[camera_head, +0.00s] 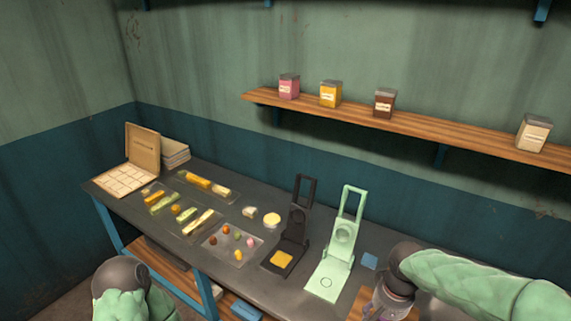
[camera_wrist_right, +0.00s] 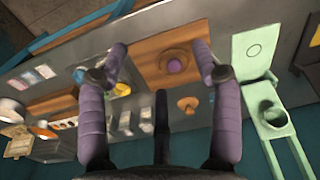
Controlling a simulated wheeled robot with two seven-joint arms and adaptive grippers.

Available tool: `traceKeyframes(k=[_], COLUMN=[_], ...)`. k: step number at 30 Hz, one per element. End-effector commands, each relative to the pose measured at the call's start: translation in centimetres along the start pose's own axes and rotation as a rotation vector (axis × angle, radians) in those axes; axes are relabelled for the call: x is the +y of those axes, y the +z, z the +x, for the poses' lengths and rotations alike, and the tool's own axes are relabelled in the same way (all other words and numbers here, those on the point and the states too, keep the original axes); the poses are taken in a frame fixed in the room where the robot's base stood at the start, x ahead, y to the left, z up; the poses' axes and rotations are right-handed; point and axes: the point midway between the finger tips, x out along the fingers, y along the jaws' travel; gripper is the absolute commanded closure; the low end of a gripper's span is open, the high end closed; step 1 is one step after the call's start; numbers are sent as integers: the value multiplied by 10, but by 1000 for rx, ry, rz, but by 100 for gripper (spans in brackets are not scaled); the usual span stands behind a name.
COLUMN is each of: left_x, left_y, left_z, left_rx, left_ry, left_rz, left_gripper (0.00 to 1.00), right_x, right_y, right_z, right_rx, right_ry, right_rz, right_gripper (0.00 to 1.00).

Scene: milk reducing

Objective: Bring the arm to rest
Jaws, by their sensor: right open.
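My right arm comes in from the right in the head view, in a green quilted sleeve. Its gripper (camera_head: 376,308) points down at the table's near right part and is cut off by the bottom edge. In the right wrist view the gripper (camera_wrist_right: 160,60) shows two purple fingers spread wide apart, with nothing between their tips.
A pale green press (camera_head: 329,279) and a black press (camera_head: 287,257) stand open on the dark table (camera_head: 232,205). Trays of coloured pieces (camera_head: 233,260) and an open box (camera_head: 124,179) lie left. A wall shelf (camera_head: 440,132) holds several jars. Space above the table is clear.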

Motion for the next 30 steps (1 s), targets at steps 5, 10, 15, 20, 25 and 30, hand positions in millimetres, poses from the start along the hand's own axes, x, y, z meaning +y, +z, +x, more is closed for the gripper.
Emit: traceKeyframes(k=[5,10,15,20,25,30], left_x=[0,0,0,0,0,0], left_y=[-1,0,0,0,0,0], left_z=[0,0,0,0,0,0], left_rx=[1,0,1,0,0,1], left_ry=[0,0,0,0,0,0], left_rz=[1,0,1,1,1,1], left_gripper=[24,24,24,24,24,24], right_x=[-9,-20,-34,-50,-62,-70], right_y=[1,4,11,26,49,78], right_z=[23,50,90,142,196,243], right_rx=[-21,-41,-69,-98,-117,-128], right_ry=[-27,-63,-115,-183,-248,-294], right_rz=[-22,-45,-71,-89,-91,-78], right_gripper=[35,35,35,35,35,35])
